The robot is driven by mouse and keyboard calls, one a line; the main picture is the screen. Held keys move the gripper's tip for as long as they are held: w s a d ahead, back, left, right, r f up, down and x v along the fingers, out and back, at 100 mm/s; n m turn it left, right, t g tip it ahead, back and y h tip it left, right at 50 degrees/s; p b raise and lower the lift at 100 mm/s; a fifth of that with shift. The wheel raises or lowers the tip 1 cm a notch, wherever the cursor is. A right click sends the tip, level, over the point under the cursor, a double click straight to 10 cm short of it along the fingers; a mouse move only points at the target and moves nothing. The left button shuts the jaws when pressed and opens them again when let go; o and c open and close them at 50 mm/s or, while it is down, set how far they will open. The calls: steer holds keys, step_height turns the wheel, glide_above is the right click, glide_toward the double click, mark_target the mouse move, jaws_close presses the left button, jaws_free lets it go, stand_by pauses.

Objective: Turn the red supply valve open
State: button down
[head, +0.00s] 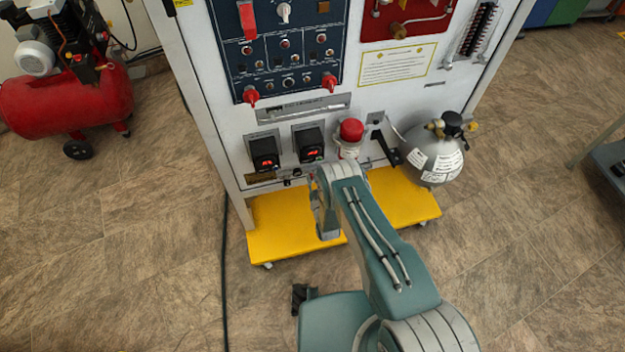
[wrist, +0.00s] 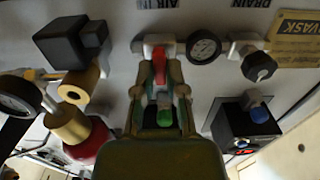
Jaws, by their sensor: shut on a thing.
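In the wrist view, the red supply valve (wrist: 159,68) shows as a narrow red handle on a pale fitting, on a panel with upside-down AIR IN and DRAIN labels. My gripper (wrist: 161,86) is shut on this red handle, with a finger on each side of it. A small green part shows between the fingers, below the red one. How far the handle is turned is hard to tell. In the head view, my arm reaches down to the low front of the white trainer cabinet (head: 224,140). It hides the fingers and the valve there.
A round gauge (wrist: 203,47) and a dark knob (wrist: 259,66) sit right of the valve. Brass fittings (wrist: 68,125) and a black block lie left. In the head view, a grey tank (head: 432,160), a red dome (head: 351,130) and a yellow base (head: 280,225) are close by.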

steer(key=shift+n, duration=0.3)
steer(key=shift+a+f+n, duration=0.15)
steer(key=shift+n, duration=4.2)
steer(key=shift+a+f+n, duration=0.1)
steer(key=shift+a+n, duration=0.05)
steer(key=shift+n, duration=4.2)
steer(key=shift+s, duration=0.1)
steer(key=c, duration=0.7)
jaws_free()
steer(key=shift+f, duration=0.1)
steer(key=shift+a, duration=0.1)
